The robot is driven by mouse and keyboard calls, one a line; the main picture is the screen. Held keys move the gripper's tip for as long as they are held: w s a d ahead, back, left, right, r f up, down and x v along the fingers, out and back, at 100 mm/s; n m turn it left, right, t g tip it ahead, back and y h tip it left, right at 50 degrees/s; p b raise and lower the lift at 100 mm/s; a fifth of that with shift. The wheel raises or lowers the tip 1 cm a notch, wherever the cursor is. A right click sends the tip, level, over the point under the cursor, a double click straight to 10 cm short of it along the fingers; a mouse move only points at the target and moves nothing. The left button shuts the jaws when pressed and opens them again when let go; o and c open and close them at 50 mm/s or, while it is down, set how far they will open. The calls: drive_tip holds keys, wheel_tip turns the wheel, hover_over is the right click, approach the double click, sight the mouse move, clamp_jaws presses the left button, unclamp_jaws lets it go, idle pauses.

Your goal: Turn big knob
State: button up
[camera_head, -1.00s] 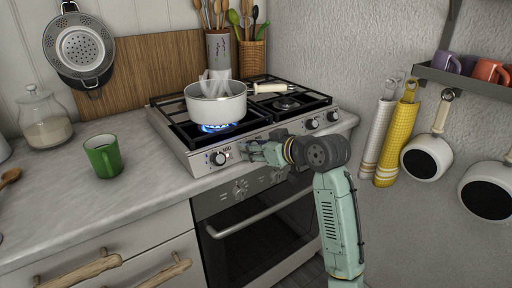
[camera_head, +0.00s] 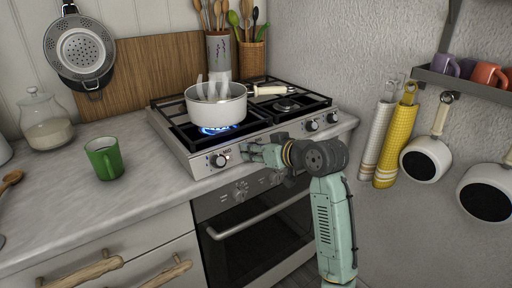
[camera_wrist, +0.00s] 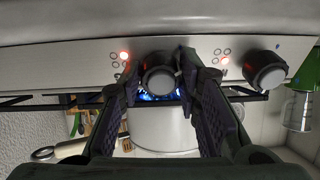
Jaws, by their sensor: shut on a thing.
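A row of dark round knobs runs along the stove's silver front panel. My gripper (camera_head: 249,151) is at this panel, just right of the leftmost knob (camera_head: 219,160). In the wrist view my gripper (camera_wrist: 159,66) has one finger on each side of a dark round knob (camera_wrist: 160,80) and is shut on it. This knob is hidden behind my gripper in the head view. The leftmost knob also shows in the wrist view (camera_wrist: 265,70), to the right and free. I cannot tell from size which knob is the big one.
A white pot (camera_head: 216,104) stands over a lit blue flame (camera_head: 217,129), with steam rising. A green mug (camera_head: 104,158) is on the counter (camera_head: 140,182) to the left. The oven handle (camera_head: 258,214) sticks out below. More knobs (camera_head: 312,125) sit to the right.

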drive_tip(key=m+p, duration=0.2)
drive_tip(key=m, duration=0.1)
drive_tip(key=m+h+p, duration=0.1)
drive_tip(key=m+p, duration=0.2)
drive_tip(key=shift+a+r+m+t, duration=0.2)
drive_tip(key=shift+m+t, duration=0.1)
drive_tip(key=shift+m, duration=0.1)
drive_tip(key=m+p, duration=0.1)
drive_tip(key=m, duration=0.3)
drive_tip(key=shift+s+f+m+h, duration=0.1)
drive_tip(key=shift+m+h, duration=0.2)
drive_tip(key=shift+m, duration=0.1)
drive_tip(key=m+h, duration=0.1)
drive_tip(key=m, duration=0.6)
drive_tip(key=shift+m, duration=0.3)
drive_tip(key=m, duration=0.4)
drive_tip(key=shift+a+h, duration=0.1)
drive_tip(key=shift+h, duration=0.3)
drive_tip(key=shift+m+g, duration=0.4)
drive_tip(key=shift+m, duration=0.8)
drive_tip(key=o, duration=1.1)
drive_tip(key=shift+o, duration=0.2)
